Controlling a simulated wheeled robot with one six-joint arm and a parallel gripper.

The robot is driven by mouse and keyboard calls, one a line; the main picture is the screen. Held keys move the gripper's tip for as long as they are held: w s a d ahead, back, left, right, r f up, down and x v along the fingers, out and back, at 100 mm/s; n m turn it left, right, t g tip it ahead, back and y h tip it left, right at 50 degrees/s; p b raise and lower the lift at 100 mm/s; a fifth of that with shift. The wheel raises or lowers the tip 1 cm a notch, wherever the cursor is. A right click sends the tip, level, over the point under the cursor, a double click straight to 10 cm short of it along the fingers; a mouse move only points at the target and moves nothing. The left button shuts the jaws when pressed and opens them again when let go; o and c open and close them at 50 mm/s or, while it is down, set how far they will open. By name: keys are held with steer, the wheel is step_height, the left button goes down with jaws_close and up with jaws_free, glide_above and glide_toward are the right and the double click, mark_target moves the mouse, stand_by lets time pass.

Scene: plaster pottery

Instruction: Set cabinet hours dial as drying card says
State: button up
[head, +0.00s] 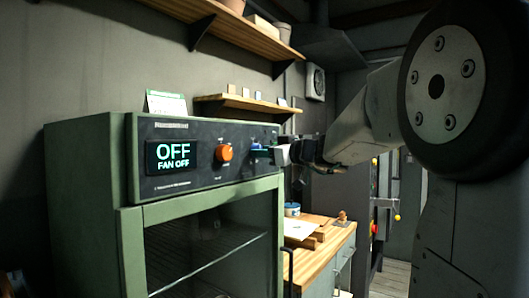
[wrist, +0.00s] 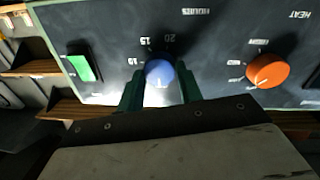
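The green drying cabinet (head: 85,200) has a dark control panel with a lit display (head: 173,155) reading "OFF" and "FAN OFF". A white card with a green top (head: 166,103) stands on the cabinet; its writing is too small to read. The blue dial (wrist: 160,72) has the marks 10, 15 and 20 showing around it, upside down in the wrist view. My gripper (wrist: 159,82) is at the panel with one dark green finger on each side of this dial. The fingers look very close to it; whether they touch is unclear. In the head view the gripper (head: 276,153) partly hides the dial.
An orange dial (head: 224,153) sits beside the blue one; it also shows in the wrist view (wrist: 268,71). A lit green switch (wrist: 83,67) is on its other side. The cabinet's glass door is below. A wooden worktop (head: 330,240) stands to the right, shelves (head: 245,103) above.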

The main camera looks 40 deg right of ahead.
stand_by(0.3)
steer(key=n+y, duration=0.1)
steer(key=n, duration=1)
steer(key=n+y, duration=0.1)
steer(key=n, duration=2.1)
steer(key=shift+d+f+n+g+y, duration=0.25)
steer(key=shift+n+g+y, duration=0.05)
steer(key=shift+y, duration=0.1)
stand_by(0.3)
stand_by(0.4)
steer(key=o, duration=1)
steer(key=shift+r, duration=0.1)
